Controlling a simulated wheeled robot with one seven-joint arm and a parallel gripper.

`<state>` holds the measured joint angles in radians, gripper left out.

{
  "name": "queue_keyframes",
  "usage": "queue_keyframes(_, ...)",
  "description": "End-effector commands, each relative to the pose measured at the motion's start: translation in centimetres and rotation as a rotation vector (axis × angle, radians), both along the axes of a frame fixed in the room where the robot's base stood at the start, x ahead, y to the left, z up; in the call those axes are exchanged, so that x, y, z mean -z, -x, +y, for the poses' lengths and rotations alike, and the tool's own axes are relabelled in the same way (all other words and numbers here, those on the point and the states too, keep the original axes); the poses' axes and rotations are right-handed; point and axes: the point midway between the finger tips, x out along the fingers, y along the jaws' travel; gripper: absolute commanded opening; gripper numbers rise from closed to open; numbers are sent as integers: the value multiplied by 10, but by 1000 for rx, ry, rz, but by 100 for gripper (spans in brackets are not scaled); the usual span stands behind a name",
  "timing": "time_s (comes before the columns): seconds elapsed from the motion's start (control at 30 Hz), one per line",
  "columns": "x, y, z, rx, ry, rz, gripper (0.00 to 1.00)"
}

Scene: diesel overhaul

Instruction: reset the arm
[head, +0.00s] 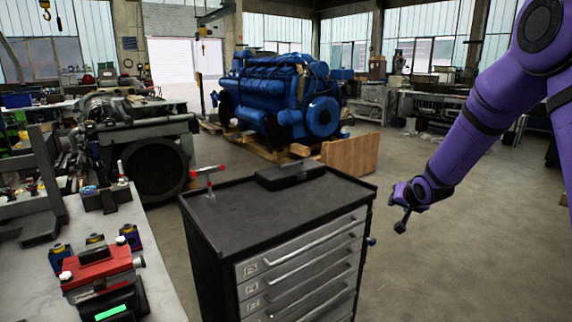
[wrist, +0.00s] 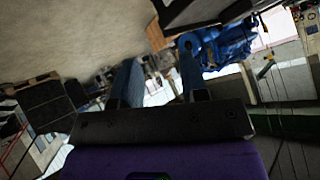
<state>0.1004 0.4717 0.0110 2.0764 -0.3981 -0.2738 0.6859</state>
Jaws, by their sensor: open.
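My gripper (head: 398,208) is at the end of my purple arm, in the air to the right of the black tool cabinet (head: 238,213). In the wrist view its two fingers (wrist: 158,58) stand apart with nothing held between them. The fingertips look free of contact in both views. My arm comes down from the upper right of the head view, bent at the wrist.
A red-handled tool (head: 208,171) and a black case (head: 290,174) are on the cabinet top. A bench (head: 165,285) with a red device (head: 98,266) is at left. A blue engine (head: 285,95) stands behind. The floor (head: 470,240) at right is clear.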

Motion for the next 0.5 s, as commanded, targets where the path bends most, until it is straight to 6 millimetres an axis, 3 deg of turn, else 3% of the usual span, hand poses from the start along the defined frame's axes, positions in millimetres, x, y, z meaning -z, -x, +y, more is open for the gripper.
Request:
queue_keyframes(0.03, -21, 10, 0, 2, 22, 3, 40)
queue_keyframes(0.2, -73, 50, 1, 1, 91, 43, 40)
queue_keyframes(0.5, -145, 137, 5, -14, 178, 125, 40)
